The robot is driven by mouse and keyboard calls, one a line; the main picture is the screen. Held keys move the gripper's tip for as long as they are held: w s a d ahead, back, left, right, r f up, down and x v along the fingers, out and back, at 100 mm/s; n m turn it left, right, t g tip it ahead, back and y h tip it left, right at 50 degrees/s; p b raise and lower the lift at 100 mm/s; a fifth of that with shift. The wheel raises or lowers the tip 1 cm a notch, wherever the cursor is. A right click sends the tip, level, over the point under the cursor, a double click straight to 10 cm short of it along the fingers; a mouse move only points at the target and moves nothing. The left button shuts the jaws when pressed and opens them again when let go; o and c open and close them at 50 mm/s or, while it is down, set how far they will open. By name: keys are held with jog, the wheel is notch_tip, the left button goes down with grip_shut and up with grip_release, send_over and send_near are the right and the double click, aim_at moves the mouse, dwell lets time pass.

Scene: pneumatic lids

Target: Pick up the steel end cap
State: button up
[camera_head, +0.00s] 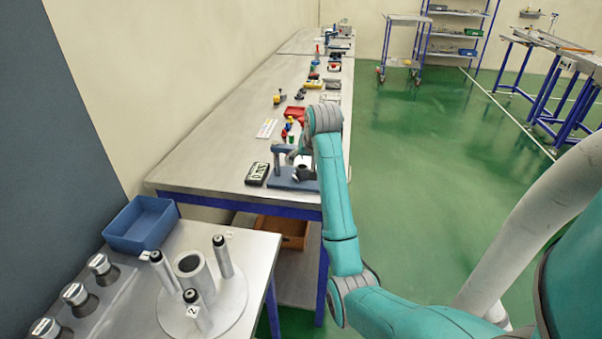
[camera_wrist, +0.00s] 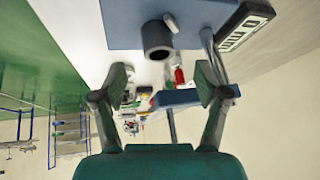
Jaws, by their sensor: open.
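My gripper (camera_wrist: 160,78) is open and empty, its two dark fingers spread wide in the wrist view. Between and beyond them is a blue stand with a post and a blue plate (camera_wrist: 125,22). A dark grey hollow cylinder (camera_wrist: 157,38) is at this plate, with a small pale metallic piece (camera_wrist: 171,22) beside it. This piece may be the steel end cap, but I cannot tell for sure. In the head view the blue plate (camera_head: 283,181) is at the near end of the long bench, with the dark cylinder (camera_head: 304,173) on it. My arm partly hides this area.
A black device with a display (camera_head: 257,173) lies left of the stand. The near table holds a blue bin (camera_head: 168,221), several silver-and-black pieces and a round plate (camera_head: 232,312) with posts.

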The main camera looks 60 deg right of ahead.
aim_at(302, 172)
jog(key=shift+d+x, duration=0.1)
jog(key=shift+x, duration=1.5)
jog(key=shift+d+x, duration=0.15)
jog(key=shift+x, duration=1.5)
jog(key=shift+s+r, duration=0.1)
grip_shut()
